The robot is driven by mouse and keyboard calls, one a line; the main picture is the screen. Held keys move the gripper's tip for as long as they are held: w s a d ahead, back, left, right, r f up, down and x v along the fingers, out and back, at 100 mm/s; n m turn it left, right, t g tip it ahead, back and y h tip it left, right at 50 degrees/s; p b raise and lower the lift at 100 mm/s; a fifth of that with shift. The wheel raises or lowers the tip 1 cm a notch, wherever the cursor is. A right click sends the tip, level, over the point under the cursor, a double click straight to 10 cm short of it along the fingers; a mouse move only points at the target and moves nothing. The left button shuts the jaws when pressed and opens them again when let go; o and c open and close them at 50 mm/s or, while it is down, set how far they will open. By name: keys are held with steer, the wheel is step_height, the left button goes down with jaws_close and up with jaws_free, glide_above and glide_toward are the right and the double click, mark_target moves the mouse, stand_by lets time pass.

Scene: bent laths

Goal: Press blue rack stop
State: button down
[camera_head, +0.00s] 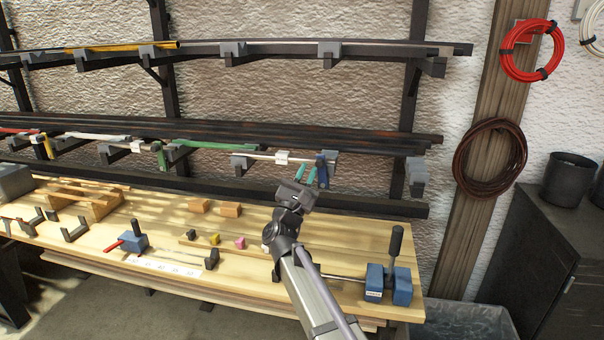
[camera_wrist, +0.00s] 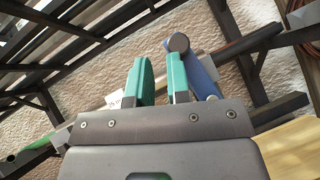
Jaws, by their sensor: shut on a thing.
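The blue rack stop (camera_head: 322,169) sits on the rack's lower rail, at the right end of a pale lath (camera_head: 260,156) with a white tag. In the wrist view, the stop (camera_wrist: 204,76) with its rounded end shows just right of the right finger and is partly hidden by it. My gripper (camera_head: 306,175) reaches up to the rack, just left of the stop. In the wrist view, its two teal fingers (camera_wrist: 160,82) are close together with a narrow gap. I cannot tell whether a finger touches the stop.
The workbench (camera_head: 350,232) below holds a blue clamp (camera_head: 375,283) with a dark handle, small blocks and a blue vise (camera_head: 133,241). Dark rack bars (camera_head: 330,201) run below and behind my gripper. Coiled cables (camera_head: 490,158) hang on the post at right.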

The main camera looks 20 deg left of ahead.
steer(key=shift+w+r+p, duration=0.3)
steer(key=shift+r, duration=0.25)
steer(key=shift+d, duration=0.1)
steer(key=s+a+f+b, duration=0.5)
steer(key=s+a, duration=0.2)
steer(key=s, duration=0.2)
steer(key=shift+a, duration=0.3)
stand_by(0.4)
